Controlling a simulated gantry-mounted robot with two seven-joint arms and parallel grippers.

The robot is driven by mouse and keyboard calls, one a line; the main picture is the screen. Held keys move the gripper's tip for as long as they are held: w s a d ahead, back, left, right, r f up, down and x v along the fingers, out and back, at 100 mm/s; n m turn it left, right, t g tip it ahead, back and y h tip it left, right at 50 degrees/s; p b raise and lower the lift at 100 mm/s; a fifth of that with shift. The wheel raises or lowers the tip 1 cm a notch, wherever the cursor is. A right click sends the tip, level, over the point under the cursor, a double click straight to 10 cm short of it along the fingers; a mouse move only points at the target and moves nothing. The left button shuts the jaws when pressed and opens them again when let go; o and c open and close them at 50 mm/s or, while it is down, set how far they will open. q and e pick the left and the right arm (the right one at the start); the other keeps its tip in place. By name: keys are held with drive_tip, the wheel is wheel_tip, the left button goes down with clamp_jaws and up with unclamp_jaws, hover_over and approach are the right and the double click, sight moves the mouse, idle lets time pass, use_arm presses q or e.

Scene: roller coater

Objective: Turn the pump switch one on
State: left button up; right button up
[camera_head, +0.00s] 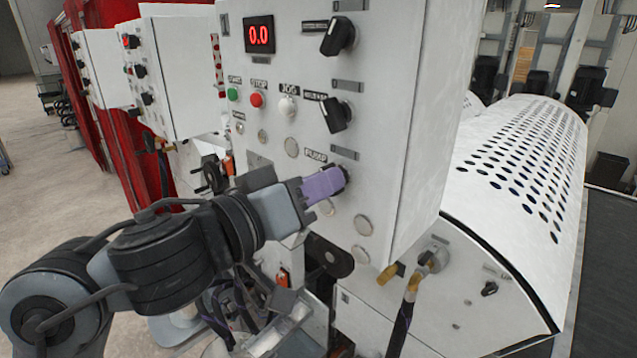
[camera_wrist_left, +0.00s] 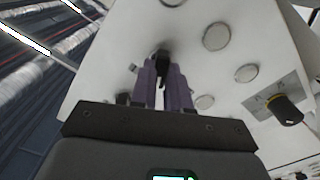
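The pump switch (camera_head: 344,174) is a black rotary knob on the white control panel, just below and right of a label that appears to read PUMP. My left gripper (camera_head: 325,184) reaches it from the left with purple fingers, which cover much of the knob. In the left wrist view the black knob (camera_wrist_left: 162,66) sits between the two purple fingertips (camera_wrist_left: 162,82). The fingers are close together and appear shut on it. The switch's exact angle is hidden. My right gripper is not in view.
Above are two more black knobs (camera_head: 338,36) (camera_head: 336,115), a red 0.0 display (camera_head: 259,34), and green (camera_head: 233,95), red (camera_head: 256,100) and white (camera_head: 287,106) buttons. A perforated white cover (camera_head: 520,150) stands right. Hoses and fittings (camera_head: 412,285) lie below the panel.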

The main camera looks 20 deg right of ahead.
use_arm(q)
drive_tip(key=shift+m, duration=0.4)
clamp_jaws()
drive_tip(key=shift+s+r+m+b, duration=0.1)
drive_tip(key=shift+m+b, duration=0.45)
drive_tip(key=shift+m, duration=4.95)
drive_tip(key=o, duration=0.7)
unclamp_jaws()
drive_tip(key=shift+a, duration=0.1)
